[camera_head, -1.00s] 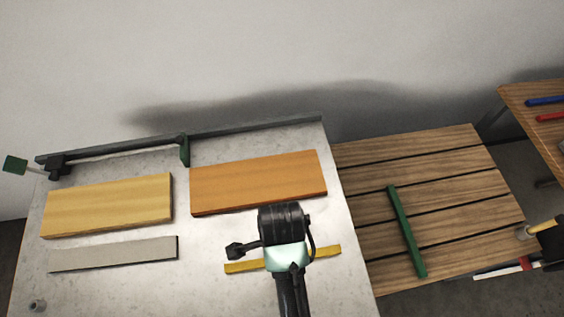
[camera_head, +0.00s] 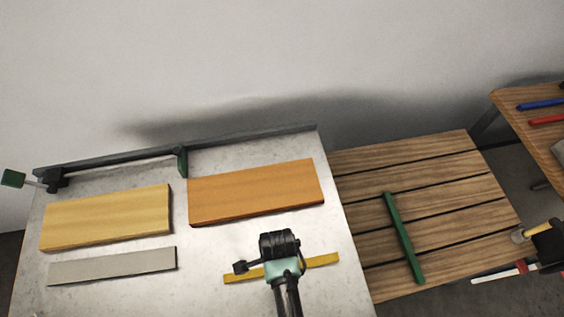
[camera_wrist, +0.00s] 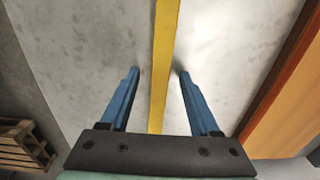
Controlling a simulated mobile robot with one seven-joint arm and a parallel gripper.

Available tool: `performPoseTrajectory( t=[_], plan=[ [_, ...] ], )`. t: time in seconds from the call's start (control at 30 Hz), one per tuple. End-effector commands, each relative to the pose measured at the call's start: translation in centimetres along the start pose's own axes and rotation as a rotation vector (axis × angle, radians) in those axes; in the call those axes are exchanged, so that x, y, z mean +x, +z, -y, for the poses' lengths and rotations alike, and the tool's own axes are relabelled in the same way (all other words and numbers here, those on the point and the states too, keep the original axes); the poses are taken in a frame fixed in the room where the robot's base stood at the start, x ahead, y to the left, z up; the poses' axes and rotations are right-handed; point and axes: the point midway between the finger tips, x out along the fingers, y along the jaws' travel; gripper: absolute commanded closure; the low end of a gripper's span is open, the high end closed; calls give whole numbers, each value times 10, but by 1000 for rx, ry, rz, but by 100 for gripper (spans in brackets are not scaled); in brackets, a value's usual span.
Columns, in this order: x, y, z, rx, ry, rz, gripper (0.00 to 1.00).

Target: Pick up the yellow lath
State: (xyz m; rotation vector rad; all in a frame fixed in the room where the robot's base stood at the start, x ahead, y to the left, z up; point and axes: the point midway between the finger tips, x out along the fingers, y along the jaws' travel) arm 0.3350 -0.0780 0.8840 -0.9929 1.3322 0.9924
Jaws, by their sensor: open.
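The yellow lath (camera_head: 322,261) lies flat on the pale table, in front of the orange board. My arm covers its middle in the head view. In the wrist view the yellow lath (camera_wrist: 164,62) runs lengthwise between the two blue fingers of my gripper (camera_wrist: 158,72). The fingers are apart, one on each side of the lath, with visible gaps. My gripper is open and holds nothing. In the head view the fingertips are hidden behind my wrist. I cannot tell how high they are above the table.
An orange board (camera_head: 257,191), a light yellow board (camera_head: 106,217) and a grey strip (camera_head: 112,265) lie on the table (camera_head: 208,297). A dark rail (camera_head: 250,136) runs along its back edge. A green lath (camera_head: 404,238) lies on the slatted wooden surface (camera_head: 455,200) to the right.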

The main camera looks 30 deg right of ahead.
Motion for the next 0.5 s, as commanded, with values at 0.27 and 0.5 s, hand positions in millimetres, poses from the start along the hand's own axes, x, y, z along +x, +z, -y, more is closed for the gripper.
performPoseTrajectory(
  t=[0.27, 0.5],
  plan=[
    [0, 0, 0, 0, 0, 0, 52],
    [0, 0, 0, 0, 0, 0, 95]
  ],
)
